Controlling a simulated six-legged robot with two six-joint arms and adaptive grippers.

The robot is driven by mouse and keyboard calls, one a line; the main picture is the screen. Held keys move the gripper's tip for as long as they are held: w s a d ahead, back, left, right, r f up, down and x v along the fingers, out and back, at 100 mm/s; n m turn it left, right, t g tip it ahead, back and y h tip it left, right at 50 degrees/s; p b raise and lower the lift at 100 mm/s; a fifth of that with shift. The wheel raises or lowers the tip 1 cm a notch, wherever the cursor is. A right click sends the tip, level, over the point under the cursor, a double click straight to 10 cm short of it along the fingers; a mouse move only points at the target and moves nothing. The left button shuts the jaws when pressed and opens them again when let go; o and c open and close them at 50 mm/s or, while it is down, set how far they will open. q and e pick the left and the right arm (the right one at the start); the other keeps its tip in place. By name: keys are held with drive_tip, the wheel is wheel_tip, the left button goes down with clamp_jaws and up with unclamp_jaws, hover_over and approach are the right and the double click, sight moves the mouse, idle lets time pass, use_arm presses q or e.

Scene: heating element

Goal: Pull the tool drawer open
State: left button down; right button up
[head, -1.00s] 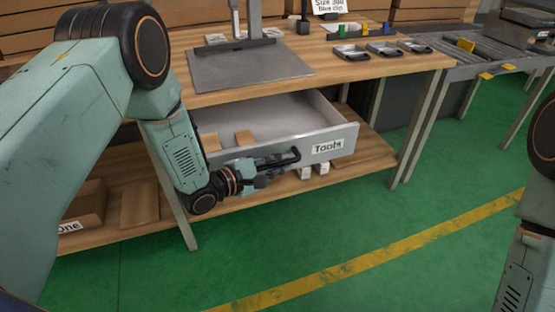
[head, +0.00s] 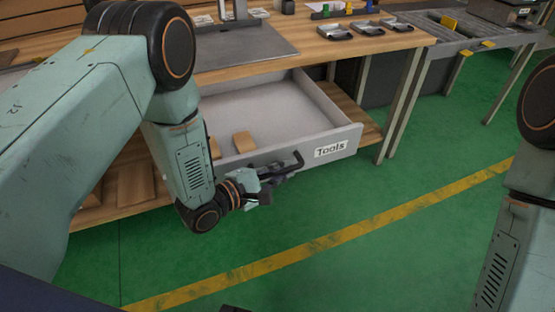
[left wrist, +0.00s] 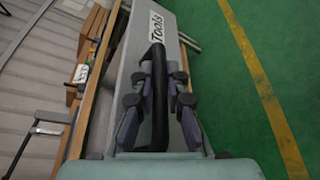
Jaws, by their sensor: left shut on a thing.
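The tool drawer (head: 284,118) is a grey, open-topped box pulled well out from under the bench, with a white "Tools" label (head: 330,149) on its front. Wooden blocks (head: 243,142) lie inside it at the left. My left gripper (head: 277,176) is shut on the dark bar handle (head: 297,160) on the drawer front. In the left wrist view, the fingers (left wrist: 157,103) stand on both sides of the black handle (left wrist: 159,75). My right gripper is out of view; only part of my right arm shows at the right edge.
The wooden bench top (head: 400,41) above the drawer carries a grey plate (head: 237,45) and several small metal trays (head: 367,28). A bench leg (head: 403,105) stands right of the drawer. The green floor (head: 400,240) with a yellow line is clear in front.

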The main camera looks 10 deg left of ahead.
use_arm(q)
drive_tip(key=shift+s+d+f+p, duration=0.1)
drive_tip(key=shift+s+d+p, duration=0.05)
drive_tip(key=shift+s+d, duration=0.3)
drive_tip(key=shift+s+d+p, duration=0.15)
drive_tip(key=shift+s+d, duration=0.05)
drive_tip(key=shift+s, duration=0.35)
drive_tip(key=c, duration=1.3)
unclamp_jaws()
drive_tip(key=shift+c, duration=0.2)
drive_tip(key=v, duration=1.2)
